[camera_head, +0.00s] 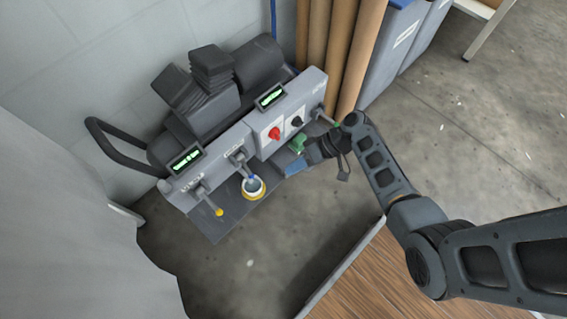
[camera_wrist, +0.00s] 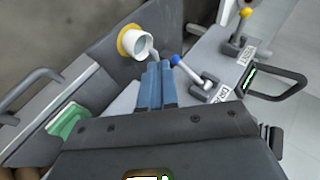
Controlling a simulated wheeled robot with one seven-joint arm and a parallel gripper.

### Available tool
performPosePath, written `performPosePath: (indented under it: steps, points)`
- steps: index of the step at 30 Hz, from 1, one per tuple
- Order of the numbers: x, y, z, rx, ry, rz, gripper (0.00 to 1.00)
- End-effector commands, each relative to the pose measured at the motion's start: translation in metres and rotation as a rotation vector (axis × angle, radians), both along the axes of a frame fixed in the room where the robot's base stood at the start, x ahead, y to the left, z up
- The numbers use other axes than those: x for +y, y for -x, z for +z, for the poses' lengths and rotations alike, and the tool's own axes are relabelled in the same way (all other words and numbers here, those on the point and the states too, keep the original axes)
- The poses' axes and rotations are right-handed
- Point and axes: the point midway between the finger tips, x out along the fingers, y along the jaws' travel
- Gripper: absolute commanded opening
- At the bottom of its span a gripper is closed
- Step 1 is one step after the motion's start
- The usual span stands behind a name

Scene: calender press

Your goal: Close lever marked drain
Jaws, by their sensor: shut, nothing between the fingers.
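Another lever (camera_head: 327,117) is at the right end, near my arm. My gripper (camera_head: 290,168) has blue fingers shut and empty. In the wrist view its fingertips (camera_wrist: 159,68) lie close left of the blue knob, apparently not touching.
A yellow-rimmed cup-like fitting (camera_head: 254,190) sits below the blue-tipped lever. A green part (camera_head: 297,145) is just above my fingers. Red (camera_head: 274,133) and black knobs are on a pale panel. Brown rolls (camera_head: 345,50) and grey-blue bins (camera_head: 400,40) stand right. Floor in front is clear.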

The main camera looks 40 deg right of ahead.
Motion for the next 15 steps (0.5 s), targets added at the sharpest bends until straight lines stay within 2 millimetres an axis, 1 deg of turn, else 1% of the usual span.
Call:
performPosePath:
  steps: [1, 6, 10, 15]
  points:
    - [-0.007, 0.006, 0.004, 0.000, 0.001, -0.005, 0.00]
    - [-0.025, 0.025, 0.009, 0.000, 0.001, -0.003, 0.00]
    - [-0.033, 0.033, 0.011, 0.000, 0.001, -0.001, 0.00]
    - [-0.037, 0.037, 0.011, 0.000, 0.001, -0.001, 0.00]
